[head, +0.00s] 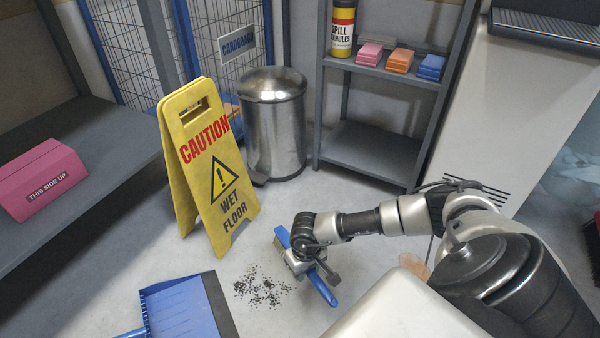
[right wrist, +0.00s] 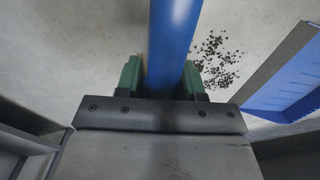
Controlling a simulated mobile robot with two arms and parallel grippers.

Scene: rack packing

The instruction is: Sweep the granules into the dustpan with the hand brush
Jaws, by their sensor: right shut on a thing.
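The dark granules (head: 262,288) lie in a loose scattered patch on the grey floor. They also show in the right wrist view (right wrist: 214,60). The blue dustpan (head: 186,308) lies on the floor just left of the granules, its dark lip edge facing them. Part of it shows at the right of the right wrist view (right wrist: 285,85). My right gripper (head: 305,262) is shut on the blue hand brush (head: 322,288), to the right of the granules. In the right wrist view the blue handle (right wrist: 172,45) runs between the green finger pads. The bristles are mostly hidden. My left gripper is not in view.
A yellow wet-floor sign (head: 208,165) stands behind the dustpan and granules. A steel bin (head: 273,125) and a grey shelf rack (head: 375,150) stand at the back. A bench (head: 90,130) with a pink box (head: 42,180) is at left.

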